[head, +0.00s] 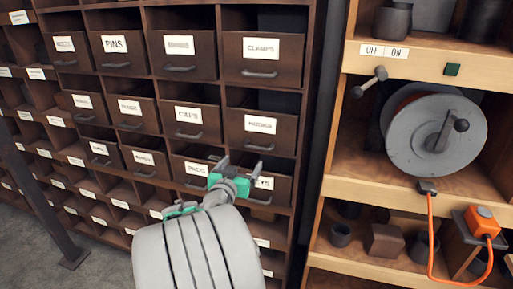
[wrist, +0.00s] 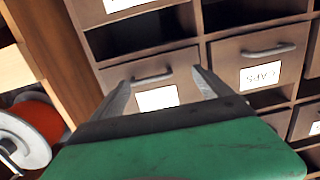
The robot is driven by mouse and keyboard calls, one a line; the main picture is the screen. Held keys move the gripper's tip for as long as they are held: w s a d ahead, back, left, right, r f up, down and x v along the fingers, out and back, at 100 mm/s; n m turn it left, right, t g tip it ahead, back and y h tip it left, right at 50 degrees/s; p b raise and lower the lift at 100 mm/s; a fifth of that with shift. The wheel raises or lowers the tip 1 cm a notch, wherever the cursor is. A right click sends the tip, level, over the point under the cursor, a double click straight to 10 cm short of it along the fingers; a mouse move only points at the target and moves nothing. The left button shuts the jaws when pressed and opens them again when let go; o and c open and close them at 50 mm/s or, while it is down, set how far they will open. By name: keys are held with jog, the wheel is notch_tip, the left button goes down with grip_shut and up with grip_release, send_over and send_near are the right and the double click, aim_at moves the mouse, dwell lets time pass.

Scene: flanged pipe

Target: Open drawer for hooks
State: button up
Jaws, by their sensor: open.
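My gripper (head: 239,163) is open and empty, in front of the cabinet and slightly below that handle in the head view. The wrist view is upside down. There the drawer beside CAPS (wrist: 135,82) lies beyond my spread fingers (wrist: 162,80), its handle between them in the picture. I see no contact with the handle; the exact gap cannot be told.
The CAPS drawer (head: 188,121), CLAMPS drawer (head: 262,60) and PADS drawer (head: 192,170) are close neighbours. To the right, a wooden shelf unit (head: 345,187) holds a grey crank wheel (head: 420,130), an orange box (head: 482,221) with a cable, and several pots.

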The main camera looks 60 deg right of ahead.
aim_at(257, 148)
jog(key=shift+o, duration=1)
jog(key=shift+s+d+r+h, duration=0.3)
jog(key=shift+s+d+r, duration=0.05)
jog(key=shift+s+d, duration=0.25)
jog(key=shift+s+d+r+h, duration=0.3)
jog(key=shift+s+d+r, duration=0.05)
jog(key=shift+s+d, duration=0.2)
jog(key=d, duration=0.2)
jog(key=d+p, duration=0.1)
jog(key=d, duration=0.1)
jog(key=w+d+p, duration=0.1)
jog(key=d, duration=0.1)
jog(key=shift+w+d, duration=0.15)
jog(key=shift+d, duration=0.35)
jog(key=shift+c, duration=0.4)
jog(key=c, duration=1.8)
jog(key=shift+a+f, duration=0.1)
jog(key=shift+c, duration=0.5)
